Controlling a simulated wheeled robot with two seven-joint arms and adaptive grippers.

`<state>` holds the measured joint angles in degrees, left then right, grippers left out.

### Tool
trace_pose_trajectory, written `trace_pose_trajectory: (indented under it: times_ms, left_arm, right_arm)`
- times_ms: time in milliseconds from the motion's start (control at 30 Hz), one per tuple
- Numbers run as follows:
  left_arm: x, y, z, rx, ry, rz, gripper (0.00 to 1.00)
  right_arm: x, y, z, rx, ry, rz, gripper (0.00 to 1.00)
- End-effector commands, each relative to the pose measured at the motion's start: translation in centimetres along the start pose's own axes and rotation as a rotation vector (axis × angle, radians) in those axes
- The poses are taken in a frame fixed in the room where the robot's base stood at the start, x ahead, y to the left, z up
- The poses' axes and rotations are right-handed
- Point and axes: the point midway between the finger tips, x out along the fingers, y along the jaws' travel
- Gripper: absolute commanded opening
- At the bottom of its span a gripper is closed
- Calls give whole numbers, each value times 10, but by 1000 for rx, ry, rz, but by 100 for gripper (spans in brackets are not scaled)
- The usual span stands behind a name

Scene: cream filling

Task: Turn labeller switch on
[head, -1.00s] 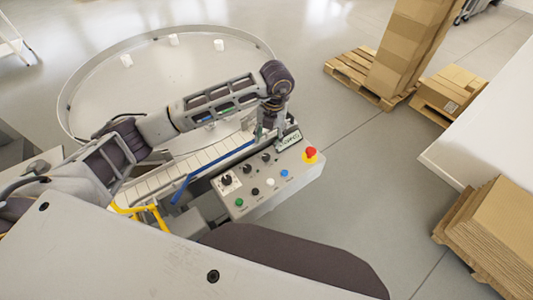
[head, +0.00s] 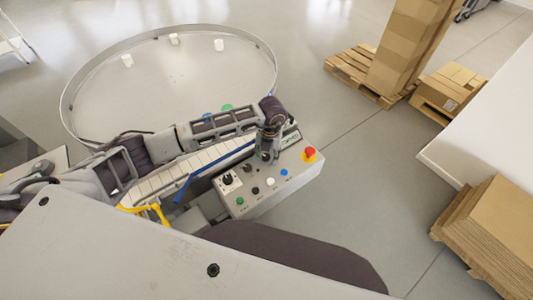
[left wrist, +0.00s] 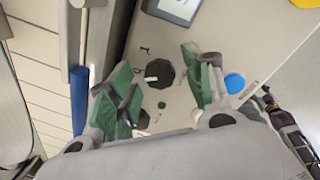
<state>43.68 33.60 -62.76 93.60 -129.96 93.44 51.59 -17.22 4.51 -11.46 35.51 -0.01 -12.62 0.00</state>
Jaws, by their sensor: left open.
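The labeller's grey control box (head: 262,199) carries a row of black rotary knobs and several coloured buttons. My left gripper (head: 266,156) points down over the knob nearest the display and hides most of that knob in the head view. In the left wrist view the open green-padded fingers (left wrist: 160,90) stand on either side of a black knob (left wrist: 161,72) with a white pointer mark. I cannot tell whether they touch it. Another knob (head: 247,168) and a larger one (head: 227,180) lie to the left.
A red emergency button on a yellow base (head: 309,155) and a blue button (head: 284,172) are close on the right. A small display (head: 290,139) stands behind the gripper. A conveyor (head: 165,180) and a round table (head: 67,108) lie left and behind.

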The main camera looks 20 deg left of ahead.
Motion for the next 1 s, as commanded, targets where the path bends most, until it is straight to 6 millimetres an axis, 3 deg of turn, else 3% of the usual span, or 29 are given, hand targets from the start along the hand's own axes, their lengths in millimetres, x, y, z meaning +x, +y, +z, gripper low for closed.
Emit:
trace_pose_trajectory:
  times_ms: [267, 600, 1000]
  left_arm:
    - [1, 0, 0, 0, 0, 0, 50]
    - [1, 0, 0, 0, 0, 1, 6]
    - [2, 1, 0, 33, -3, 2, 4]
  right_arm:
    - [0, 0, 0, 0, 0, 0, 61]
    - [0, 0, 0, 0, 0, 0, 61]
    - [5, 1, 0, 0, 0, 2, 61]
